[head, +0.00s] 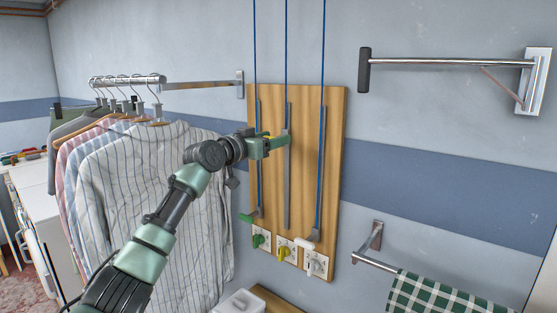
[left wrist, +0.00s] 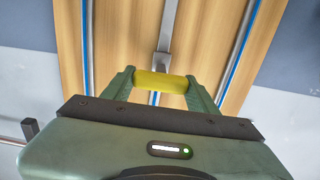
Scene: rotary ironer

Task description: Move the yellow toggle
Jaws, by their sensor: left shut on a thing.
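A wooden board (head: 338,115) on the wall carries three upright metal rails with blue cords. My left gripper (head: 281,142) is at the middle rail (head: 288,190), in its upper part. In the left wrist view the yellow toggle (left wrist: 160,82) lies crosswise between the two fingers, which are shut on it. A grey bracket joins it to the rail. In the head view the gripper hides most of the toggle. The green toggle (head: 247,218) is low on the left rail, and the white toggle (head: 304,243) is low on the right rail. My right gripper is not in view.
Below the rails are green (head: 258,240), yellow (head: 283,253) and white (head: 316,264) knobs on wall plates. Shirts (head: 150,200) hang on a rack at left. A metal wall bar (head: 450,62) and a green checked cloth (head: 440,297) on a lower bar are at right.

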